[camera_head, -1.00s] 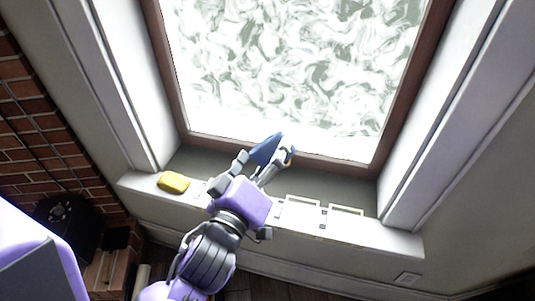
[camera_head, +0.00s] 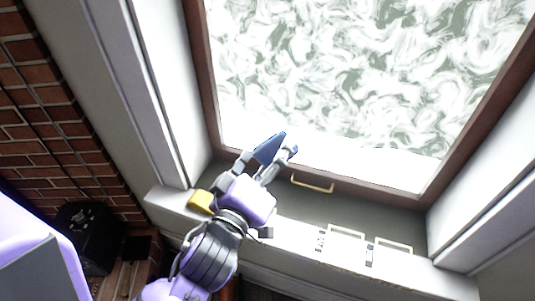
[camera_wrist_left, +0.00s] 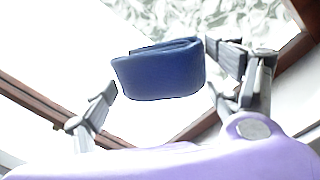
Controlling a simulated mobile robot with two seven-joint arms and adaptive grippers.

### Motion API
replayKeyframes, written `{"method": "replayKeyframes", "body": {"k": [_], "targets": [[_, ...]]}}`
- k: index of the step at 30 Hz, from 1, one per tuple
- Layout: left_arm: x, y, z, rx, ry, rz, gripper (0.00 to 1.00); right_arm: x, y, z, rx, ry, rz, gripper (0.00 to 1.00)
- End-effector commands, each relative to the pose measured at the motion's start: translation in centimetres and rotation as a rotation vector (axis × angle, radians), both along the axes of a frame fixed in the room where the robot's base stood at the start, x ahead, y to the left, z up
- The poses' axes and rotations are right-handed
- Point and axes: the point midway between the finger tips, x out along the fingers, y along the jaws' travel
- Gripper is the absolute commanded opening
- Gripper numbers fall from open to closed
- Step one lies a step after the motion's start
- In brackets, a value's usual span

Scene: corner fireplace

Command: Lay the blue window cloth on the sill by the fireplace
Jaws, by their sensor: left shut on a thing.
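The blue window cloth (camera_head: 269,148) is a folded dark blue piece. My left gripper (camera_head: 272,154) is shut on it and holds it up in front of the lower part of the window. In the left wrist view the cloth (camera_wrist_left: 158,72) sits between the two fingers of the left gripper (camera_wrist_left: 165,78). The white sill (camera_head: 300,236) runs below the window, and my left wrist hides part of it. I cannot tell the exact height of the cloth above the sill. My right gripper is not in view.
A yellow sponge-like block (camera_head: 201,201) lies at the sill's left end, close to my left wrist. Metal latches with brass handles (camera_head: 346,232) lie along the sill's right part. A brass handle (camera_head: 312,185) is on the window frame. The brick fireplace (camera_head: 55,120) is at left.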

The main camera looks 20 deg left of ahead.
Motion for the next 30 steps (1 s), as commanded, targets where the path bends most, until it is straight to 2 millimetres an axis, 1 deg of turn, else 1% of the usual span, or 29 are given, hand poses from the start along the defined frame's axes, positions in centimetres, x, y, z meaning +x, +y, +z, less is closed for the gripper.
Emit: {"method": "replayKeyframes", "body": {"k": [1, 5, 10, 14, 15, 18, 20, 22, 25, 26, 28, 30], "targets": [[0.5, -0.9, -0.4, 0.003, 0.018, -0.024, 0.61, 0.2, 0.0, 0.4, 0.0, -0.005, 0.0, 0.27], [1.4, -2.8, -1.8, 0.007, 0.068, -0.081, 0.61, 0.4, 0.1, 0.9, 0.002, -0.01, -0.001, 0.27], [2.7, -6.0, -4.5, 0.024, 0.176, -0.184, 0.61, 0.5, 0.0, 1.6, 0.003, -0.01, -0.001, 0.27], [3.4, -9.0, -7.7, 0.065, 0.326, -0.301, 0.61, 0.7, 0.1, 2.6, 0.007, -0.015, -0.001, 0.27], [3.5, -9.8, -8.8, 0.084, 0.385, -0.339, 0.61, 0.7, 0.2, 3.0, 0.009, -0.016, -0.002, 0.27], [3.5, -10.9, -11.5, 0.142, 0.537, -0.427, 0.61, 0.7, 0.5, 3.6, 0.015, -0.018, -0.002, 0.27], [3.3, -11.1, -13.0, 0.182, 0.628, -0.472, 0.61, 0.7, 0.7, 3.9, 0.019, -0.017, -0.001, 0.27], [3.0, -10.8, -14.6, 0.233, 0.737, -0.52, 0.61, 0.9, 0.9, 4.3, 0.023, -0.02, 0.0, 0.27], [2.6, -9.6, -16.4, 0.317, 0.889, -0.578, 0.61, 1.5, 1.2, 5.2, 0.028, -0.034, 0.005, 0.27], [2.4, -8.9, -16.8, 0.346, 0.937, -0.592, 0.61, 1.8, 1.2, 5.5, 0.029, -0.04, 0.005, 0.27], [2.1, -7.0, -17.6, 0.417, 1.048, -0.622, 0.61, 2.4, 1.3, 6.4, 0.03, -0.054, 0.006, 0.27], [1.7, -4.2, -17.8, 0.493, 1.159, -0.644, 0.61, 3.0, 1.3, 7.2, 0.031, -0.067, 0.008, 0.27]]}}
